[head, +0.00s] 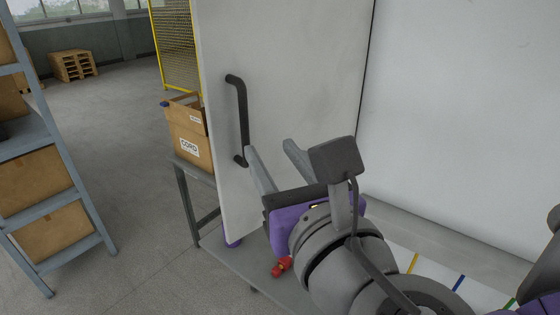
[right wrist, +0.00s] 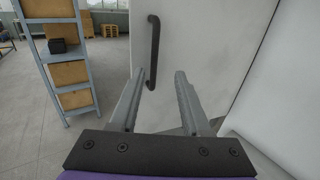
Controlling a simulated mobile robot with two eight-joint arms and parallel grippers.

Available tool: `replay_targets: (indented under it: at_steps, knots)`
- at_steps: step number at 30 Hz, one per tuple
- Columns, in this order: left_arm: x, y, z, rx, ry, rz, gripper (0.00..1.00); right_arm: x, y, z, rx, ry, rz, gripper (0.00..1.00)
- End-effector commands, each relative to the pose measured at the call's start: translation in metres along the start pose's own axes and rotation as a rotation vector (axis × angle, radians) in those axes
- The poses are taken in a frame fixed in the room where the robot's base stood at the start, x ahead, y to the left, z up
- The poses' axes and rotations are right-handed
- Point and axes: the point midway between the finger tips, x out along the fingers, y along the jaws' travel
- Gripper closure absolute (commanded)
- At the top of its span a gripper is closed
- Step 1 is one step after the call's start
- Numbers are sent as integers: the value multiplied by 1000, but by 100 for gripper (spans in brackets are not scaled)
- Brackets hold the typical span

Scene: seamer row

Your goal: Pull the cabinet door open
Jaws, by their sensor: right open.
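The cabinet door (head: 300,95) is a tall pale grey panel with a dark line along its right edge. Its black bar handle (head: 243,115) is upright near the door's left edge. My right gripper (head: 268,148) is open and empty, in front of the door at the handle's lower end. In the head view its left fingertip shows just right of that lower end. In the right wrist view the handle (right wrist: 154,45) appears between the two fingers (right wrist: 159,73), mostly above their tips; I cannot tell the remaining depth gap. My left gripper is not in view.
A blue-grey shelf rack (head: 70,165) with cardboard boxes stands left. An open carton (head: 190,135) sits on a stand (head: 187,195) beside the door's left edge. A red object (head: 281,267) lies below my right gripper. A white panel (head: 460,100) rises at right. Floor between rack and stand is clear.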

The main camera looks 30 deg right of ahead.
Motion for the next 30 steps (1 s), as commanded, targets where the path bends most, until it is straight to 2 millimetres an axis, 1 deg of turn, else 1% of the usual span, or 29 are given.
replay_targets:
  at_steps: [3, 9, 26, 29, 30]
  knots:
    - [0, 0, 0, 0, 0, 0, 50, -6, 1, 0, 1, 1, 5, 53]
    - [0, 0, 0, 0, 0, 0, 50, -11, -1, -1, 0, 3, 2, 53]
    - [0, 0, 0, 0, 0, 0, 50, -12, -2, -1, 0, 4, -1, 53]
    - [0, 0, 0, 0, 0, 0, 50, -9, -2, -10, 34, 26, -19, 53]
    - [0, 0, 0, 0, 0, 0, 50, -6, -2, -20, 75, 52, -39, 53]
